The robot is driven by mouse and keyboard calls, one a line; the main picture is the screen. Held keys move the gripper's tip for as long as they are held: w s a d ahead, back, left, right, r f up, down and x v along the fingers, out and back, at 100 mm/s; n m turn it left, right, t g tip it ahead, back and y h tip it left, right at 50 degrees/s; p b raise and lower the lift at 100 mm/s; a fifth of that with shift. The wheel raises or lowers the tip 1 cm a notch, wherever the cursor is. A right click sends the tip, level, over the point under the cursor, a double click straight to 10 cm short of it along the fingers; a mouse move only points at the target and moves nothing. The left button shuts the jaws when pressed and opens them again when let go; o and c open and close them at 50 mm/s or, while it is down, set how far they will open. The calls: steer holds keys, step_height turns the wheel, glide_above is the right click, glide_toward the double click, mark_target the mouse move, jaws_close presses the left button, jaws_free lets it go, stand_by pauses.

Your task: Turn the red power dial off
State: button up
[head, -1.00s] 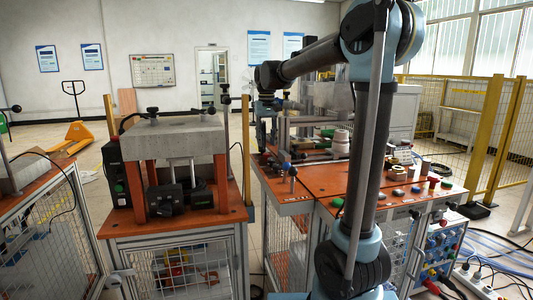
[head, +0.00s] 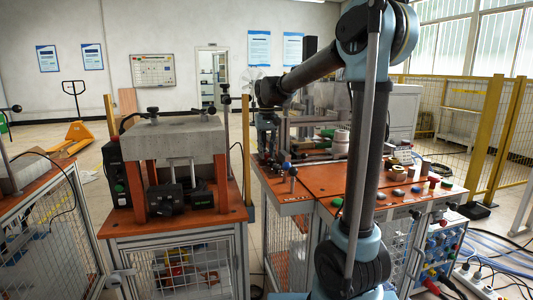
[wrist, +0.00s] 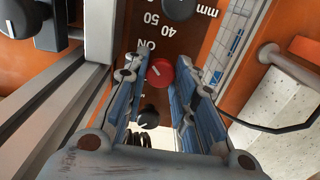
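The red power dial (wrist: 160,72) shows in the wrist view as a round red knob with a short slanted light mark. It sits on a dark panel (wrist: 143,58) with upside-down white lettering, including "ON". My gripper (wrist: 160,78) is open, with one blue-padded finger on each side of the dial. Gaps show between the dial and both fingers, and nothing is held. In the head view my gripper (head: 268,145) points down at the back left of the orange bench; the dial cannot be made out there.
In the wrist view, a black knob (wrist: 148,117) lies below the red dial and a larger black knob (wrist: 180,7) above it. A metal rail (wrist: 62,92) runs at left; a pale block (wrist: 287,95) stands at right. The orange bench (head: 310,185) holds several coloured parts.

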steer(key=shift+n, duration=0.3)
steer(key=n, duration=0.5)
steer(key=shift+n, duration=0.3)
steer(key=n, duration=0.5)
steer(key=shift+w, duration=0.1)
steer(key=shift+n, duration=0.4)
steer(key=o, duration=0.8)
steer(key=shift+r, duration=0.15)
step_height(320, 180, up, 12)
stand_by(0.3)
